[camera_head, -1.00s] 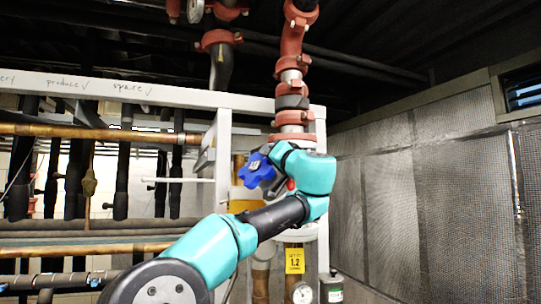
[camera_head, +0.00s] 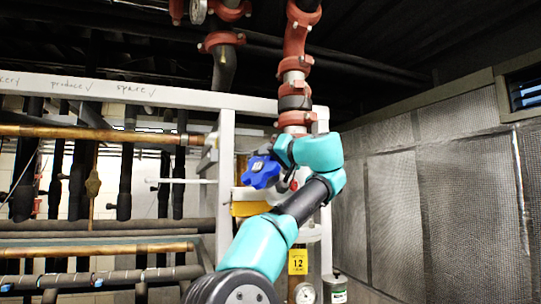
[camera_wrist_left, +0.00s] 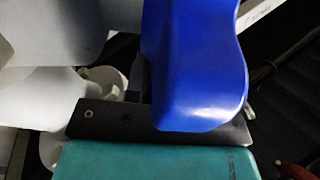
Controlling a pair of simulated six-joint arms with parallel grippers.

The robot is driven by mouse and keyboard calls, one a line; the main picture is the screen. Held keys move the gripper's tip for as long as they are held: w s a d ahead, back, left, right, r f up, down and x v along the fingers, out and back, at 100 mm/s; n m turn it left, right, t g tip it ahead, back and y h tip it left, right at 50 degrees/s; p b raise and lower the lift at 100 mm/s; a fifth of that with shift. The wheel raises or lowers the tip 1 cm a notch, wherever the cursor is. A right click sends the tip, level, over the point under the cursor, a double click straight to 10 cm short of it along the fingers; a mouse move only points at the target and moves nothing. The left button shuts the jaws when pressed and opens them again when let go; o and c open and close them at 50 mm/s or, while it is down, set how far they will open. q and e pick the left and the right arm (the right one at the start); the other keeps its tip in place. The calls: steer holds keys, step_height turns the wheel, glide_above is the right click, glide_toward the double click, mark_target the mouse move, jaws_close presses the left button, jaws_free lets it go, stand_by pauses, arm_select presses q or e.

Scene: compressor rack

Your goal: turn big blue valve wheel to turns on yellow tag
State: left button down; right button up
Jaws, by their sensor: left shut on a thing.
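The big blue valve wheel (camera_head: 261,173) is lobed and sits in front of the pipework, left of the red-jointed vertical pipe. My left gripper (camera_head: 277,171) is at the wheel's right side and shut on its rim; my teal arm partly hides the fingers. In the left wrist view, a blue lobe of the wheel (camera_wrist_left: 196,65) stands against the gripper's dark finger part (camera_wrist_left: 165,123). The yellow tag (camera_head: 298,262) hangs below the wheel to the right and reads 1.2; its smaller print is not legible. My right gripper is not in view.
A white frame (camera_head: 226,150) with handwritten labels crosses the left side. A red-jointed pipe (camera_head: 294,80) rises behind my arm. A gauge (camera_head: 305,293) and a small canister (camera_head: 336,288) stand low beside the tag. A grey mesh wall (camera_head: 400,200) closes the right.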

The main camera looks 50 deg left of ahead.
arm_select(q)
steer(key=shift+a+g+h, duration=0.1)
steer(key=shift+g+h, duration=0.2)
steer(key=shift+h, duration=0.2)
steer(key=c, duration=1)
jaws_free()
steer(key=shift+o, duration=0.2)
steer(key=w+d, duration=0.2)
steer(key=d, duration=1.5)
steer(key=shift+d, duration=0.15)
steer(key=shift+r, duration=0.1)
